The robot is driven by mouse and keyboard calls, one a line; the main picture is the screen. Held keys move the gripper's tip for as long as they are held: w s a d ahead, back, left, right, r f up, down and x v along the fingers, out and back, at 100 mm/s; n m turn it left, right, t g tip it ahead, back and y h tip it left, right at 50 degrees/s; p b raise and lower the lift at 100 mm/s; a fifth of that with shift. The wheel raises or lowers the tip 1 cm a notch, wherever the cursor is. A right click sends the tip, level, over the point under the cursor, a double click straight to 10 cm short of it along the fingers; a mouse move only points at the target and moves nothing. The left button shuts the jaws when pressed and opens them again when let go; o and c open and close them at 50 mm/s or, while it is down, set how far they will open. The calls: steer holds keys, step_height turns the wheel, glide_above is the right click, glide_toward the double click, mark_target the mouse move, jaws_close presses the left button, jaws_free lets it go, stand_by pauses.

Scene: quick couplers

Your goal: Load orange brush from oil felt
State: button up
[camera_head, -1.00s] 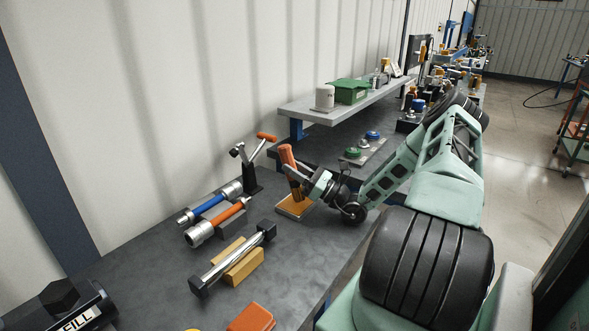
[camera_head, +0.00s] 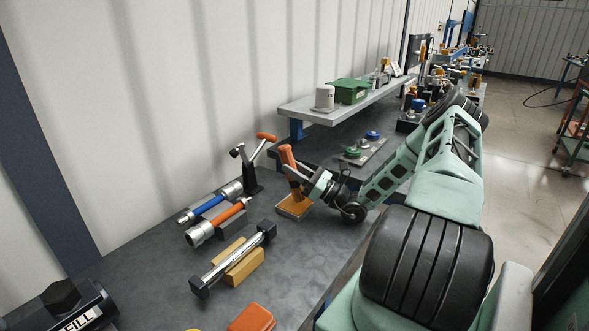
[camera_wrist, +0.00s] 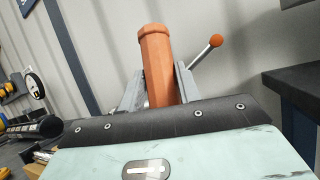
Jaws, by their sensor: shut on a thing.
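The orange brush (camera_head: 287,157) stands near upright, tilted slightly, above the oil felt (camera_head: 294,206), a tan pad in a shallow holder on the bench. My gripper (camera_head: 292,175) is shut on the brush from the right side. In the wrist view the brush's faceted orange handle (camera_wrist: 157,62) rises between the two grey fingers. The brush's lower end is close to the felt; I cannot tell whether it touches.
A black stand with an orange-tipped lever (camera_head: 252,172) is just behind left. Blue and orange coupler tubes (camera_head: 215,205) and a chrome rod on yellow blocks (camera_head: 236,262) lie to the left. A raised grey shelf (camera_head: 345,106) stands behind. The dark bench in front is partly clear.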

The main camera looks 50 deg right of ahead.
steer(key=shift+r+p, duration=3.15)
steer(key=shift+r, duration=0.25)
